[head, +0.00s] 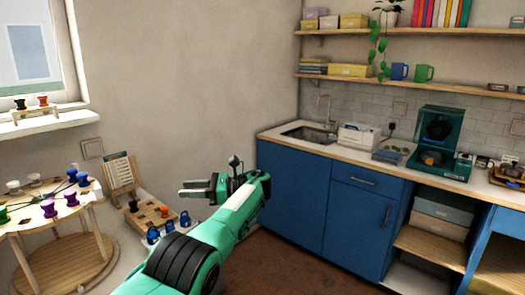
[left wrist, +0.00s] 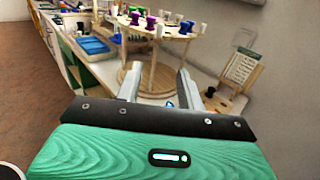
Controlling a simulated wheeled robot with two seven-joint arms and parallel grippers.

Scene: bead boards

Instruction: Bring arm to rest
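My left gripper (head: 196,188) is in the middle of the head view, with its green arm coming in from the bottom. Its two fingers are apart with nothing between them. In the left wrist view the same gripper (left wrist: 158,86) shows its two grey fingers spread and empty, pointing toward the table with the round stand. My right gripper does not show in either view.
A round wooden stand (head: 70,205) with colored spools is at the left. A blue cabinet (head: 293,195) with a sink (head: 309,135) stands at the right. Brown floor is open between them.

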